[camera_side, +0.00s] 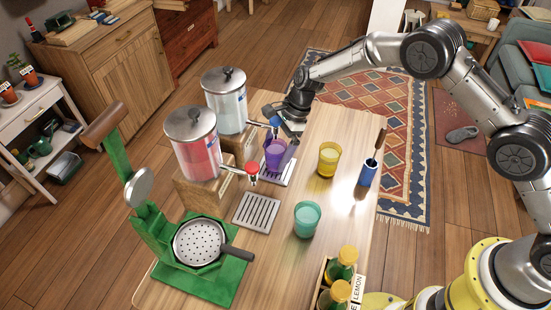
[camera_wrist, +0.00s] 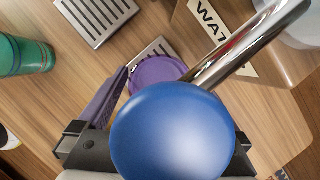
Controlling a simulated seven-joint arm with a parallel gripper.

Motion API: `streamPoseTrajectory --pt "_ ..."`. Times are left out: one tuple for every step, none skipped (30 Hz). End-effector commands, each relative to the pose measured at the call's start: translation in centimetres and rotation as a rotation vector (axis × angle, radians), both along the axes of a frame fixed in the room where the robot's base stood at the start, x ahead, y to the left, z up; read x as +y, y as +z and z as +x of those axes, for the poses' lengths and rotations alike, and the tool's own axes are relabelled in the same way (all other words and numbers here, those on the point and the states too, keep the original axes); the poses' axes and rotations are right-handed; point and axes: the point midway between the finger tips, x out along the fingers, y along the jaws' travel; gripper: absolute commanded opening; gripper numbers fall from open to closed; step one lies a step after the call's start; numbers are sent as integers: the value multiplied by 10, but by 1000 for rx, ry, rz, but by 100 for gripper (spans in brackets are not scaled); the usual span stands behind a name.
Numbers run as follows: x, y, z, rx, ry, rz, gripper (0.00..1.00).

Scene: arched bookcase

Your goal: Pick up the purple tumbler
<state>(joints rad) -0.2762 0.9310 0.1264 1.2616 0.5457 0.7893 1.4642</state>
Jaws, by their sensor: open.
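The purple tumbler (camera_side: 275,153) stands upright on a slatted drip tray, below the blue-handled tap of the water dispenser. My gripper (camera_side: 291,127) is open and close to the tumbler on its far right side in the side view. In the wrist view the tumbler (camera_wrist: 158,72) shows partly between the jaws, with one purple-tinted finger (camera_wrist: 108,100) at its left. The blue tap knob (camera_wrist: 172,132) covers much of the gripper and part of the tumbler there. I cannot tell whether the fingers touch the tumbler.
The water dispenser (camera_side: 225,100) and a red-drink dispenser (camera_side: 193,143) stand on wooden blocks at left. A yellow tumbler (camera_side: 328,158), teal tumbler (camera_side: 307,218) and blue holder (camera_side: 368,172) stand at right. A green press (camera_side: 190,250) and bottle crate (camera_side: 325,285) are in front.

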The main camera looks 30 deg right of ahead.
Motion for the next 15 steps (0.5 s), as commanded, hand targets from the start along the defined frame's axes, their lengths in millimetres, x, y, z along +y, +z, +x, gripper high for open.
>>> streamPoseTrajectory --pt "1 -2 0 -2 -1 0 100" --pt "1 -2 0 -2 -1 0 100" --pt "1 -2 1 -2 -1 1 100" --pt "1 -2 1 -2 -1 0 100" --pt "1 -2 0 -2 -1 0 100" --pt "1 -2 0 -2 -1 0 100" --pt "1 -2 0 -2 -1 0 96" --pt "1 -1 0 -2 -1 0 91" --pt "1 -1 0 -2 -1 0 84" --pt "1 -1 0 -1 0 0 78" --pt "1 -1 0 -1 0 0 73" --pt "1 -1 0 -1 0 0 66" --pt "1 -1 0 -1 0 0 60" --pt "1 -1 0 -1 0 0 55" --pt "1 -1 0 -1 0 0 48"
